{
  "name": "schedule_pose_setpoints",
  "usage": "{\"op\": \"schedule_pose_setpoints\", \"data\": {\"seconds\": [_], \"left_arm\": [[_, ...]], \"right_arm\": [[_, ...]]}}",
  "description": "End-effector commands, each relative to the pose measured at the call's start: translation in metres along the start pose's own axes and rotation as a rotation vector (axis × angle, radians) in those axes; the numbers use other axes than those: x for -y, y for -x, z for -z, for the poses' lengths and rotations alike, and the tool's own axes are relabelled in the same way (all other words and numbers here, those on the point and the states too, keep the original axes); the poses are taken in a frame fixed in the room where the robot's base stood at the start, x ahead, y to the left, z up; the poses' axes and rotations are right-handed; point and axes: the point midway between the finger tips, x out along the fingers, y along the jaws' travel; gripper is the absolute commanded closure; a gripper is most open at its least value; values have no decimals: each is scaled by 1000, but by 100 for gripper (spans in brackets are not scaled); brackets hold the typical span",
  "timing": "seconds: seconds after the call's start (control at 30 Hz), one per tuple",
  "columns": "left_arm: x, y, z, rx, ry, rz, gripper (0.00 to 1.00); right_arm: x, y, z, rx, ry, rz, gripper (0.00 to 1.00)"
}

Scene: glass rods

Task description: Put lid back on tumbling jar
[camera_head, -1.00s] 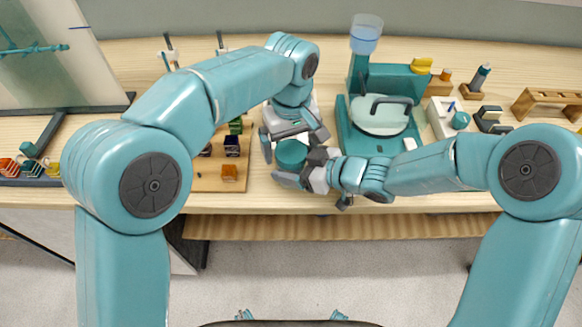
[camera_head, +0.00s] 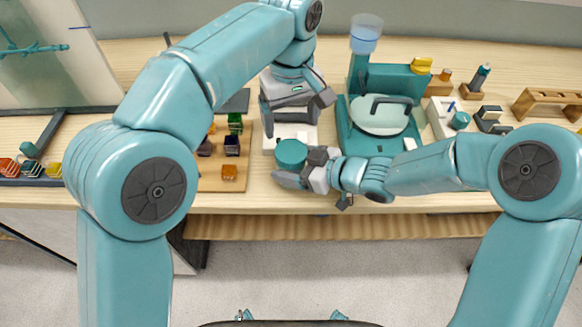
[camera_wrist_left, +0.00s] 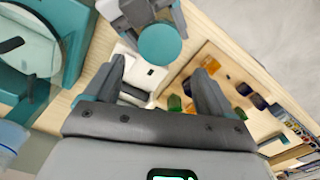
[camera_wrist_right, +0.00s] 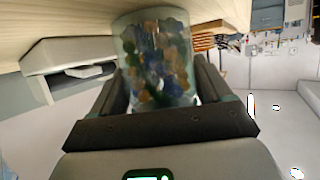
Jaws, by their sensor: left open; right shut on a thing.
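The tumbling jar (camera_wrist_right: 158,60) is clear and full of mixed coloured pieces in the right wrist view. My right gripper (camera_head: 300,172) is shut on the jar's side, near the table's front edge. My left gripper (camera_head: 296,112) is open and empty, raised behind the lid and apart from it.
A white device (camera_head: 285,132) stands under my left gripper. A wooden board (camera_head: 208,183) with small coloured pieces lies to its left. A teal machine with a round plate (camera_head: 378,118) stands to the right. Wooden racks (camera_head: 548,103) are at far right.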

Motion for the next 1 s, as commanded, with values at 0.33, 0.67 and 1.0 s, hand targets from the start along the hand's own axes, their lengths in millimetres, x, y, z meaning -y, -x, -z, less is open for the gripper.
{"op": "schedule_pose_setpoints", "data": {"seconds": [0.33,0.67,1.0], "left_arm": [[0,-14,0,2,1,4,16],[1,-64,0,1,0,3,16],[0,-81,0,0,2,1,16]], "right_arm": [[0,0,-1,2,0,1,100],[0,0,-1,2,0,1,100],[0,0,-1,2,0,0,100]]}}
